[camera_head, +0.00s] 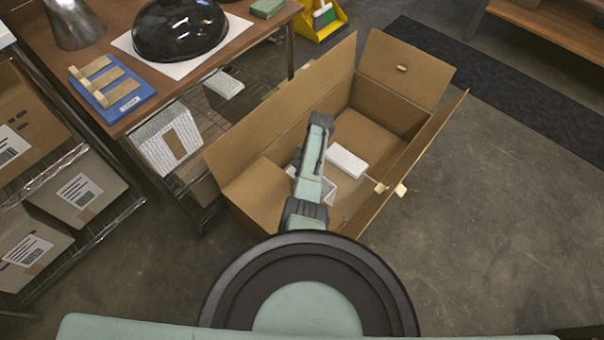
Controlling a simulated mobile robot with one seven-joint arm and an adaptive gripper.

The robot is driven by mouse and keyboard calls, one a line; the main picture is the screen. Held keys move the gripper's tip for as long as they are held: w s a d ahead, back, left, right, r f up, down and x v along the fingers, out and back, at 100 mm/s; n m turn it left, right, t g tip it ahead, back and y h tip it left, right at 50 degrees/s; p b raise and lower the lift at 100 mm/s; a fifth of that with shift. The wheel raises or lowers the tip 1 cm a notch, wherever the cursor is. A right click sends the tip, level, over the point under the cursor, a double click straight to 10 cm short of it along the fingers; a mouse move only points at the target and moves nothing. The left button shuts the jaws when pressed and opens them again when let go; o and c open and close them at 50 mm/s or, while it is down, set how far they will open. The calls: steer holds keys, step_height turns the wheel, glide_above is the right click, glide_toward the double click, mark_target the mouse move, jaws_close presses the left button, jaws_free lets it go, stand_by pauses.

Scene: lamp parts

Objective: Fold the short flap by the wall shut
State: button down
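A large open cardboard carton (262,190) stands on the floor in the middle of the head view. Its far short flap (405,68), with a small oval mark or hole, stands up and leans outward. The long left flap (285,100) and long right flap (425,155) are also open. The near short end is partly hidden by my arm. No wall shows, so I cannot tell which short flap is by it. My arm reaches over the carton; its fingers cannot be made out, and no contact with the far flap shows.
Inside the carton lies a white box (347,161). Small pale tabs (400,190) show at the right flap. A workbench (240,22) with a black dome (180,28) stands close on the left. A shelf with boxes (88,190) is further left. Open floor (500,220) lies right.

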steer(key=shift+f, duration=0.15)
steer(key=c, duration=2.1)
jaws_free()
steer(key=shift+a+f, duration=0.1)
steer(key=shift+o, duration=1.4)
steer(key=shift+r, duration=0.2)
steer(key=v, duration=1.2)
steer(key=shift+f, duration=0.15)
